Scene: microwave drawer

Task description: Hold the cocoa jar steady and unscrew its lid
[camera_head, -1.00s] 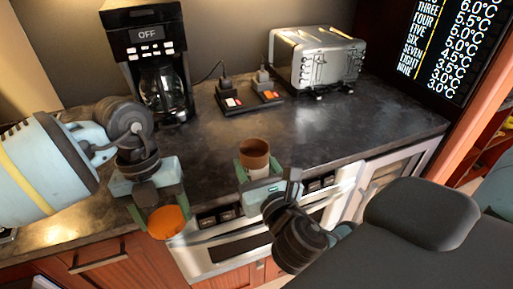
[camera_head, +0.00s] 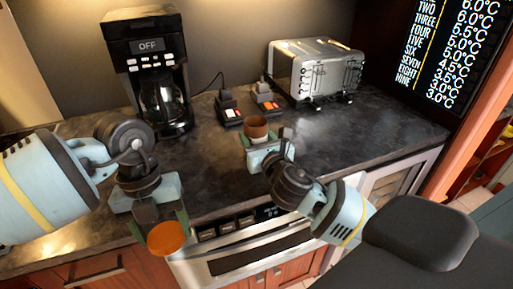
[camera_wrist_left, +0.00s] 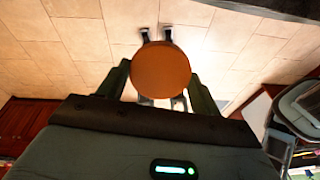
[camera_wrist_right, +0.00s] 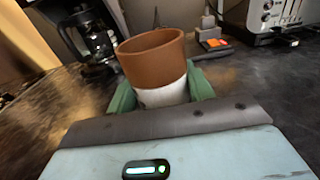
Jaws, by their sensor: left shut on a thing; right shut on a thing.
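The cocoa jar (camera_head: 257,127) is brown above a white band, with an open top. My right gripper (camera_head: 259,142) is shut on its lower part, over the counter; I cannot tell if it touches the counter. The right wrist view shows the jar (camera_wrist_right: 155,65) slightly tilted between the green fingers, its inside contents hidden. The orange round lid (camera_head: 168,238) is apart from the jar. My left gripper (camera_head: 163,225) is shut on it, in front of the counter's front edge. In the left wrist view the lid (camera_wrist_left: 161,70) sits between the fingers above the floor.
A coffee maker (camera_head: 150,65) stands at the back left and a silver toaster (camera_head: 318,72) at the back right. Plugs in sockets (camera_head: 232,115) lie between them, just behind the jar. The dark counter (camera_head: 385,130) is clear at right.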

